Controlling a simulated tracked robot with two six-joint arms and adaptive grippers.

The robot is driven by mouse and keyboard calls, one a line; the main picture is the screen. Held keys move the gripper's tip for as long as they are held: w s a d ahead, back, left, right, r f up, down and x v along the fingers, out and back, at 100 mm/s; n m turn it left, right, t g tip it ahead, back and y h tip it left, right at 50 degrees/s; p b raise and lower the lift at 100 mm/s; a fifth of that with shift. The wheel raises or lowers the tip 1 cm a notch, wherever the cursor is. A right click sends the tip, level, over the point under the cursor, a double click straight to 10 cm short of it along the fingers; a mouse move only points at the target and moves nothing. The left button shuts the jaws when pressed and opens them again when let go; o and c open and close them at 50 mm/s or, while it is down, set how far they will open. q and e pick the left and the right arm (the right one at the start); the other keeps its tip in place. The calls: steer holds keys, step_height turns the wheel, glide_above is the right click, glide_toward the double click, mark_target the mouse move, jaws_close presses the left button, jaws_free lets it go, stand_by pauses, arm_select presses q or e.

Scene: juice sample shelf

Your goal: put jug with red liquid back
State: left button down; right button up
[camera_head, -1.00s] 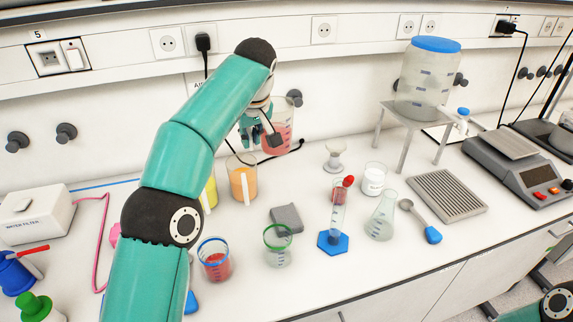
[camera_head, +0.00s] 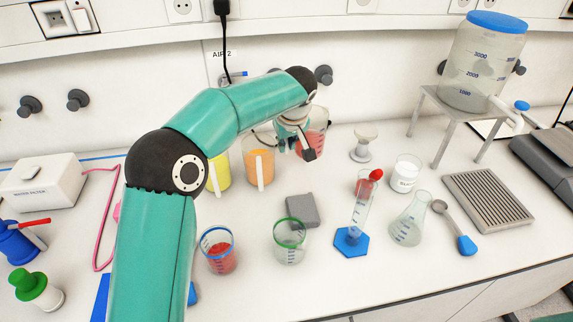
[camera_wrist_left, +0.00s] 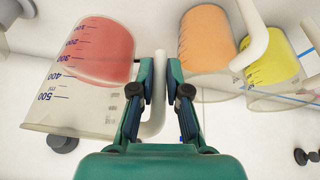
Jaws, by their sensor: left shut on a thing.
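The jug with red liquid (camera_head: 314,139) is at the back of the bench, right of the orange jug (camera_head: 260,165). My left gripper (camera_head: 299,143) is at its left side and partly hides it. In the left wrist view, my left gripper (camera_wrist_left: 160,95) is shut on the white handle of the red jug (camera_wrist_left: 90,65). The orange jug (camera_wrist_left: 207,40) and the yellow jug (camera_wrist_left: 270,58) stand beside it there. The yellow jug also shows in the head view (camera_head: 220,172), partly behind my arm. I cannot tell whether the red jug touches the bench. My right gripper is not in view.
A beaker with red contents (camera_head: 219,255), a green-rimmed beaker (camera_head: 290,245) and a grey block (camera_head: 302,210) stand in front. A measuring cylinder (camera_head: 355,220), a flask (camera_head: 410,225) and a white funnel-like piece (camera_head: 364,146) are to the right. A large container (camera_head: 480,75) stands on a stand.

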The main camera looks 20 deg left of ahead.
arm_select(q)
step_height(320, 180, down, 7)
steer(key=shift+r, duration=0.1)
stand_by(0.4)
steer(key=c, duration=1.4)
jaws_free()
steer(key=shift+s, duration=0.1)
steer(key=shift+c, duration=0.2)
